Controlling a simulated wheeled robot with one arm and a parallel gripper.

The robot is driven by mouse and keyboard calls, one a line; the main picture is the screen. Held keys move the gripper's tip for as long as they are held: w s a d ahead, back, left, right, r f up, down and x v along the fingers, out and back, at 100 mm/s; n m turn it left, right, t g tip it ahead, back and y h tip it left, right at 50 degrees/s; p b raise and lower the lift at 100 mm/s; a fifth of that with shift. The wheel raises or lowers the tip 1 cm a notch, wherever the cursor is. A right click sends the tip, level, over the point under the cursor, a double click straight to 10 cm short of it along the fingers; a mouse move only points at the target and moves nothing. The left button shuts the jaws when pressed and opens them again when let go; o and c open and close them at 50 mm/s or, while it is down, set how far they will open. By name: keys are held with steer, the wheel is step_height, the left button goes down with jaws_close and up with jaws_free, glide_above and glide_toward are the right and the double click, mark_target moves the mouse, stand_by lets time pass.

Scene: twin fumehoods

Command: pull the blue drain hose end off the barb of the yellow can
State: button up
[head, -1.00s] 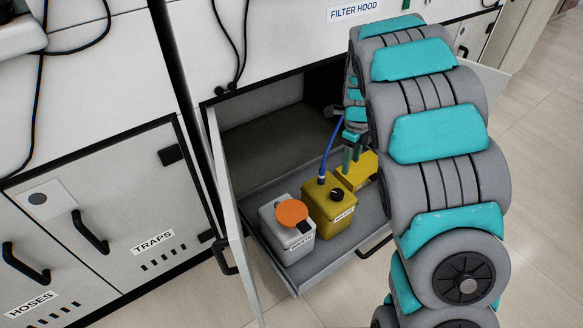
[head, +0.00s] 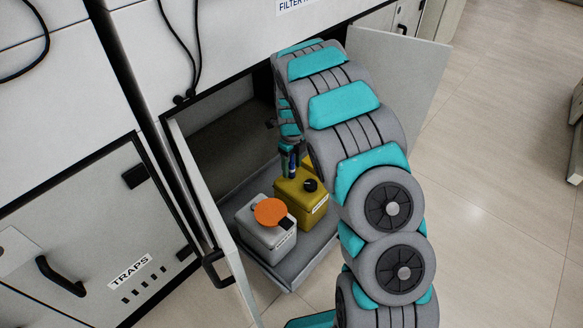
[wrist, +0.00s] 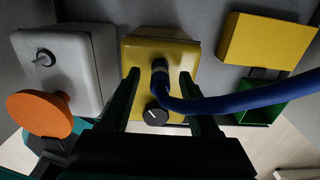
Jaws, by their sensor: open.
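The yellow can (head: 303,207) stands in the pulled-out tray, with a black cap (wrist: 155,114) on its top. In the wrist view the blue drain hose (wrist: 235,100) bends in from the right. Its end (wrist: 160,68) sits on the yellow can (wrist: 138,52), behind the black cap; the barb is hidden. My gripper (wrist: 160,76) is open, with one dark green finger on each side of the hose end. I cannot tell whether either finger touches it. In the head view my gripper (head: 291,164) is above the can and hides most of the hose.
A white can (head: 264,232) with an orange disc (head: 271,211) stands left of the yellow can. A yellow block (wrist: 268,38) and green part (wrist: 262,110) are to the right. The cabinet's open doors (head: 205,195) flank the tray (head: 292,278).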

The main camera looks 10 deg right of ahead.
steer(key=shift+f, duration=0.65)
steer(key=shift+c, duration=0.3)
steer(key=shift+r, duration=0.1)
jaws_close()
